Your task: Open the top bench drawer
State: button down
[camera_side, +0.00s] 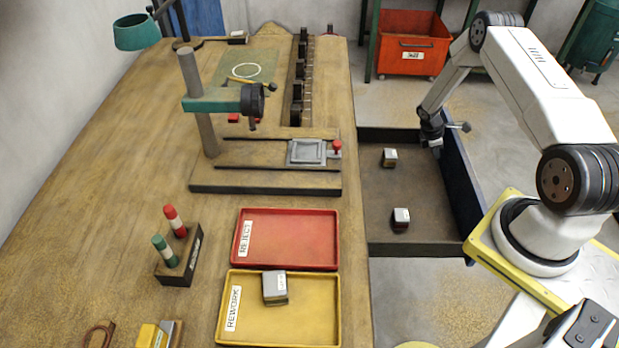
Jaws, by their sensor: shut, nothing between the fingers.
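The bench drawer (428,215) stands pulled out from the right side of the wooden bench, its inside exposed. Its dark blue front panel (462,185) is at the right, well away from the bench edge. Two small dark blocks with light tops lie in it, one toward the back (389,157) and one toward the front (401,218). My gripper (435,143) is at the far end of the front panel, pointing down. It is shut and looks empty. Whether it touches the panel or handle cannot be told.
On the bench are a red REJECT tray (290,240), a yellow REWORK tray (315,310) holding a block (275,288), a drill stand (200,110) and a rack with red and green pegs (180,255). An orange bin (412,45) stands behind the drawer.

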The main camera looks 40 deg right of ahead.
jog(key=shift+w+a, duration=0.45)
jog(key=shift+w, duration=0.05)
jog(key=shift+w+a, duration=0.8)
jog(key=shift+a, duration=0.05)
jog(key=v, duration=1)
